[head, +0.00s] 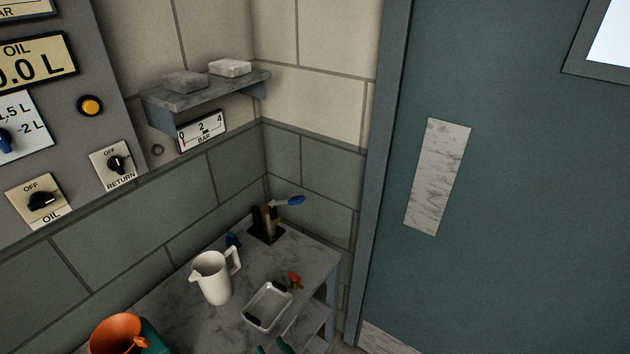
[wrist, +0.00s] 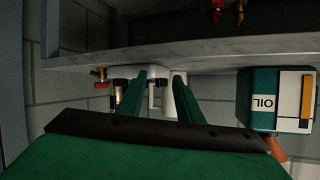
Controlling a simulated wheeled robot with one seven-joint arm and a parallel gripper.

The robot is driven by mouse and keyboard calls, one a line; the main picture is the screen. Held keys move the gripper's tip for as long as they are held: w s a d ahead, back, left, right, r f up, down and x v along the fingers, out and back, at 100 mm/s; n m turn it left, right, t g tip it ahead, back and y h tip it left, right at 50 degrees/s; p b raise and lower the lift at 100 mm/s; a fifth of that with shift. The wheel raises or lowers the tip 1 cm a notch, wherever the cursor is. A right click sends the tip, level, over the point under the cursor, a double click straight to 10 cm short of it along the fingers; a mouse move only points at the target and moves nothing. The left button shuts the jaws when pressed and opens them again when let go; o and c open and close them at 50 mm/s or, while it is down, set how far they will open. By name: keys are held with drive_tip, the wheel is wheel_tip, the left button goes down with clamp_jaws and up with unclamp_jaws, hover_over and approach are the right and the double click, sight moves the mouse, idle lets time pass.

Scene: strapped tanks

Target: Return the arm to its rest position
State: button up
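My gripper (wrist: 160,78) shows in the wrist view as two green fingers standing apart, with nothing held between them. In the head view only green bits of my gripper (head: 276,347) show at the bottom edge, by the front of the workbench (head: 180,325). A white jug (head: 214,278) stands upright on the bench, beyond and apart from the fingers. White parts, probably the jug (wrist: 168,100), show behind the fingers in the wrist view. Most of my arm is out of view.
A metal tray (head: 267,305), a red-handled valve (head: 294,281) and a blue-handled fitting (head: 267,219) are on the bench. An orange funnel (head: 118,333) is at lower left. A green oil container (wrist: 258,100) appears upside down. A door (head: 520,200) is at right.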

drive_tip(key=s+d+f+m+t+h, duration=0.1)
drive_tip(key=s+d+f+m+h, duration=0.1)
drive_tip(key=s+d+h, duration=0.3)
drive_tip(key=s+d+f+m+t+h, duration=0.1)
drive_tip(key=s+d+f+m, duration=0.15)
drive_tip(key=s, duration=0.55)
drive_tip(key=s+d+r+t+h, duration=0.1)
drive_tip(key=s+d+r+t, duration=0.1)
drive_tip(key=s+r, duration=0.7)
drive_tip(key=s, duration=0.5)
drive_tip(key=shift+d+m+t+h, duration=0.3)
drive_tip(key=shift+d+m, duration=0.05)
drive_tip(key=shift+d, duration=0.05)
drive_tip(key=shift+w, duration=0.1)
